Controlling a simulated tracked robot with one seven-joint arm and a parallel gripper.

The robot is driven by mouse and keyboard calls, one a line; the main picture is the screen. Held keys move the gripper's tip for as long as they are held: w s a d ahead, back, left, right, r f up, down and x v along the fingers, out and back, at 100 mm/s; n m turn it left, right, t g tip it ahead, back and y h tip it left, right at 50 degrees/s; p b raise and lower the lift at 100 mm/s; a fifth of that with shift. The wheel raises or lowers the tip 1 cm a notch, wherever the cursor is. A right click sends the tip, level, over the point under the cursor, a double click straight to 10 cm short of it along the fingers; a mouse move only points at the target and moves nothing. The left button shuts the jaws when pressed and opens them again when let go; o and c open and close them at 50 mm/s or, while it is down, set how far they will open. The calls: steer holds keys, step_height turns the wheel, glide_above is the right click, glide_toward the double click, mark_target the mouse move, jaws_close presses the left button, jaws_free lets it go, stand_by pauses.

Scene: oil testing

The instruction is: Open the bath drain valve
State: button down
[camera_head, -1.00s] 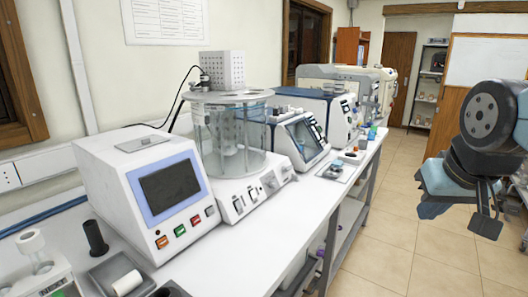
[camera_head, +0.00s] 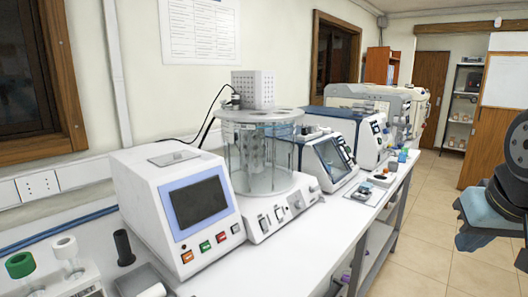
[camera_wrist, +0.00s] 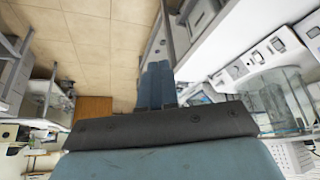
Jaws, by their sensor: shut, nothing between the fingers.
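The bath (camera_head: 258,155) is a clear glass cylinder with a grey lid, standing on a white base (camera_head: 272,208) with several knobs and switches on its front. A perforated metal box sits on top. I cannot pick out which part is the drain valve. The bath also shows at the right of the wrist view (camera_wrist: 278,105), tilted by the camera angle. In the head view only part of my arm shows at the right edge, clear of the bath.
A white box with a dark screen (camera_head: 178,210) stands left of the bath. A blue-and-white instrument (camera_head: 328,165) and other machines stand to its right. A black cylinder (camera_head: 123,248) and a green-capped vessel (camera_head: 20,266) are at the lower left. The tiled floor (camera_head: 440,215) is clear.

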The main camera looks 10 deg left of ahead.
steer(key=c, duration=1.6)
jaws_free()
steer(key=shift+w+a, duration=0.15)
steer(key=o, duration=1.2)
steer(key=w+a+f+m+g+y, duration=0.2)
steer(key=w+a+m+g+y, duration=0.1)
steer(key=w+a, duration=0.5)
steer(key=w+m+y, duration=0.1)
steer(key=w+y, duration=0.1)
steer(key=w, duration=0.1)
steer(key=shift+a+f+m, duration=0.15)
steer(key=shift+f+m, duration=0.25)
steer(key=m+t+y, duration=0.6)
steer(key=m+y, duration=0.5)
steer(key=m, duration=0.8)
glide_toward(318, 188)
steer(key=x, duration=0.9)
steer(key=shift+a, duration=0.15)
steer(key=c, duration=1)
